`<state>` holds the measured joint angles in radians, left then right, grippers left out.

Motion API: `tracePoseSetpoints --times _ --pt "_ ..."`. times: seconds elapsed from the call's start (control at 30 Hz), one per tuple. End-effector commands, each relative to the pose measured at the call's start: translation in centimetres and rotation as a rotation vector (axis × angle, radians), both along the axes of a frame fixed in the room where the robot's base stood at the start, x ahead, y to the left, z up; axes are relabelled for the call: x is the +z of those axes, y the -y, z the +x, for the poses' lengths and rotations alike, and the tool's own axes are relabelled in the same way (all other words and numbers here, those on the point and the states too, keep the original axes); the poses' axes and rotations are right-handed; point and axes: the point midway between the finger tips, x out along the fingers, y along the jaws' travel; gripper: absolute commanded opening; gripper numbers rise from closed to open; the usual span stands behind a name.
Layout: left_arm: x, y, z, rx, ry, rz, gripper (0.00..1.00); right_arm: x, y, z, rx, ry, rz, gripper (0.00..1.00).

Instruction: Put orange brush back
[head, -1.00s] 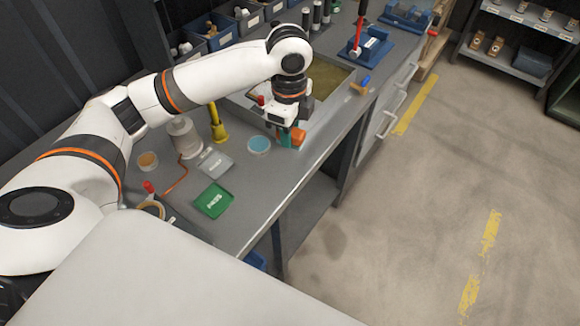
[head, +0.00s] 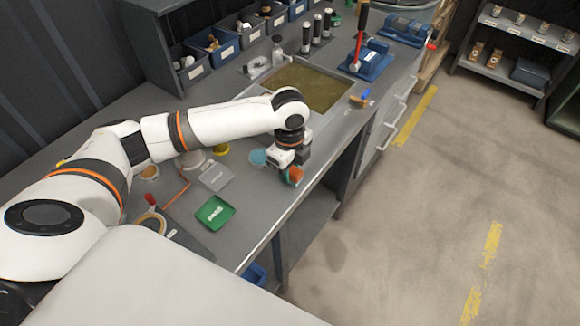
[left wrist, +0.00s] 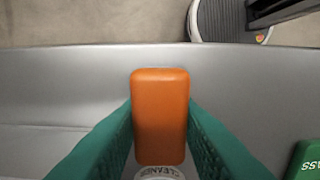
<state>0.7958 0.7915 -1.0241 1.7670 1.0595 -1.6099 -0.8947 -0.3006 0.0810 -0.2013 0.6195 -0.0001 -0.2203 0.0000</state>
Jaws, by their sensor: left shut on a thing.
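My left gripper (head: 289,174) is shut on the orange brush (head: 296,175) near the front edge of the grey workbench (head: 258,212). In the left wrist view the brush (left wrist: 160,112) shows as an upright orange block between the two green fingers (left wrist: 160,125). The gripper hides part of the brush in the head view, and I cannot tell whether it touches the bench. My right gripper is not in view.
A green PASS tray (head: 214,212) and a grey tray (head: 216,177) lie left of the gripper. A blue round dish (head: 257,157) is close beside it. A sunken basin (head: 312,88) is behind, with a blue-and-tan item (head: 359,99) right of it. Bare bench lies in front.

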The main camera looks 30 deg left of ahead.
Motion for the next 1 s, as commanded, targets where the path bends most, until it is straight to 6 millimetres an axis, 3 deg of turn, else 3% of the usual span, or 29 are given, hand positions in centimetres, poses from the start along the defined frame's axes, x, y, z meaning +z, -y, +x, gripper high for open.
tracePoseSetpoints --times 0.33,0.37,0.5,0.83,1.0 --pt "-0.4 0.0 0.0 0.0 0.001 0.0 0.1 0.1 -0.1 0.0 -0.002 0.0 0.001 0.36" --pt "-0.4 0.0 0.0 0.0 0.001 0.0 0.3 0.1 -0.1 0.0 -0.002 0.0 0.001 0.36" --pt "-0.4 0.0 0.0 0.0 0.002 0.0 0.5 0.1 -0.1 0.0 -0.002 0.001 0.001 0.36" --pt "-0.1 0.0 0.1 0.0 0.003 0.0 0.5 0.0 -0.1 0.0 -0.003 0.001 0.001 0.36" --pt "2.3 0.0 0.2 -0.001 0.007 -0.002 0.5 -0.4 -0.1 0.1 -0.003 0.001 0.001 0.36"
